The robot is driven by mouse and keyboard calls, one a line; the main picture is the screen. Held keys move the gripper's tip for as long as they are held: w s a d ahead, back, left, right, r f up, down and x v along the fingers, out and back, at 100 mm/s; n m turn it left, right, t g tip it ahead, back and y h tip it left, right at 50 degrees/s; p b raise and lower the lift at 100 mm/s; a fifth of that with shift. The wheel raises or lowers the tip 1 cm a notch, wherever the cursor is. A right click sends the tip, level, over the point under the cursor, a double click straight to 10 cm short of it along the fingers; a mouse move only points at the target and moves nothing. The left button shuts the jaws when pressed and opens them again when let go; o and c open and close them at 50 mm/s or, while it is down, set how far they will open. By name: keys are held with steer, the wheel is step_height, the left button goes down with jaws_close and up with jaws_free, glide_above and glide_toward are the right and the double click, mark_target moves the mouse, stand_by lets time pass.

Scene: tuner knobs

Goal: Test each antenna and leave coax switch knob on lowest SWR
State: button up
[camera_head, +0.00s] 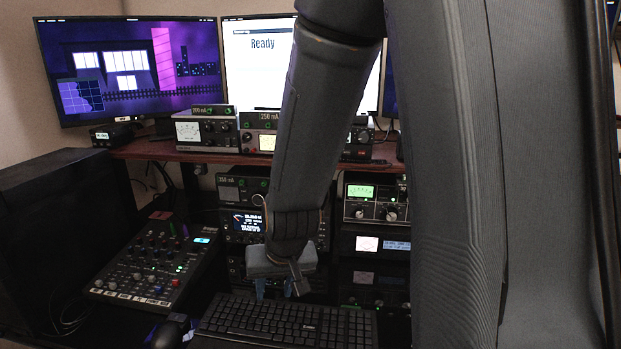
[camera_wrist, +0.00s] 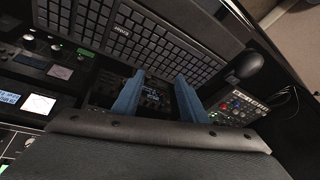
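My gripper (camera_head: 281,288) hangs just above the back of the keyboard, in front of the radio stack. In the wrist view its two blue fingers (camera_wrist: 160,98) are spread apart with nothing held between them. A tuner with a green-lit meter (camera_head: 360,192) and two front knobs (camera_head: 375,212) is to the right of my forearm. A grey meter unit with a white dial (camera_head: 187,132) stands on the shelf at left. Another meter unit (camera_head: 266,142) is partly hidden by my arm. I cannot tell which knob is the coax switch, and the SWR reading is too small to read.
A black keyboard (camera_head: 260,324) lies below my gripper, with a mouse (camera_head: 170,333) and a mixer (camera_head: 155,265) to its left. A monitor shows "Ready" (camera_head: 262,44). The wooden shelf (camera_head: 150,152) overhangs the radios. My arm covers much of the centre and right.

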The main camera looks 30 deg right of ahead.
steer(key=w+d+r+m+t+h+p, duration=0.2)
steer(key=w+r+t, duration=0.1)
steer(key=w, duration=0.3)
steer(key=w+d+r+m+t+h+p, duration=0.2)
steer(key=w+d+t, duration=0.1)
steer(key=w, duration=0.2)
steer(key=d+r+m+t+h+p, duration=0.4)
steer(key=d+r+h, duration=0.25)
steer(key=r, duration=0.35)
steer(key=p+x, duration=0.2)
steer(key=x, duration=0.5)
steer(key=shift+w+p, duration=0.2)
steer(key=shift+p, duration=0.15)
steer(key=shift+h, duration=0.25)
steer(key=shift+c, duration=0.3)
jaws_close()
